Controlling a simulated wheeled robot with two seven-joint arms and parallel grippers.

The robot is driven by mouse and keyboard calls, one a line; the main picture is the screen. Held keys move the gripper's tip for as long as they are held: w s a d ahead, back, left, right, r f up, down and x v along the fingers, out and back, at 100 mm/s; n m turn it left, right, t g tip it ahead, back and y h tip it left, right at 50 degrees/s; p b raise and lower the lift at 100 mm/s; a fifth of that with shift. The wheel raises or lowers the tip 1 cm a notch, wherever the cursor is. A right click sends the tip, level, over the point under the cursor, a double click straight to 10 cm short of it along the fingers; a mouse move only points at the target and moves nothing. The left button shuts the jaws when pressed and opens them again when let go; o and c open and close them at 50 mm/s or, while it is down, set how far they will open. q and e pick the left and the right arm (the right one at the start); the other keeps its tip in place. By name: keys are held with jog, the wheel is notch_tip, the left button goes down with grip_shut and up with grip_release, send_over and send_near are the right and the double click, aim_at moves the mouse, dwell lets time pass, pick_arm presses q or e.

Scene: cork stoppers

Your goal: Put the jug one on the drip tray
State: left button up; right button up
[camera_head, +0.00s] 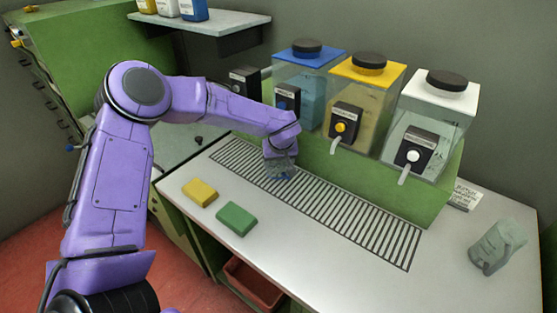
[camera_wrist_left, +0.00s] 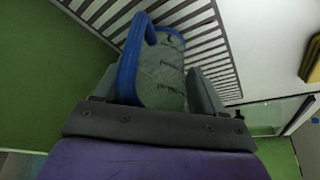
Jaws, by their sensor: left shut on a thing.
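A clear jug with a blue handle (camera_wrist_left: 158,75) is between the fingers of my left gripper (camera_head: 280,158). In the head view only a small part of this jug (camera_head: 281,174) shows below the gripper. The gripper is shut on it; the wrist view shows the blue handle beside one finger. The jug is over the left part of the drip tray (camera_head: 345,208), a long slatted grille in the counter. I cannot tell whether its base touches the slats. A second, greyish clear jug (camera_head: 496,247) stands at the counter's right end. My right gripper is not in view.
Dispensers with blue (camera_head: 310,85), yellow (camera_head: 362,100) and white (camera_head: 433,115) tops stand behind the tray, their spouts reaching forward. A yellow sponge (camera_head: 199,192) and a green sponge (camera_head: 236,219) lie in front. The tray's middle and right are clear.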

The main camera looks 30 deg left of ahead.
pick_arm(q)
jog(key=shift+s, duration=0.15)
jog(key=o, duration=1.1)
jog(key=shift+f, duration=0.2)
jog(key=shift+r, duration=0.3)
jog(key=b+v, duration=0.1)
jog(key=v, duration=1.1)
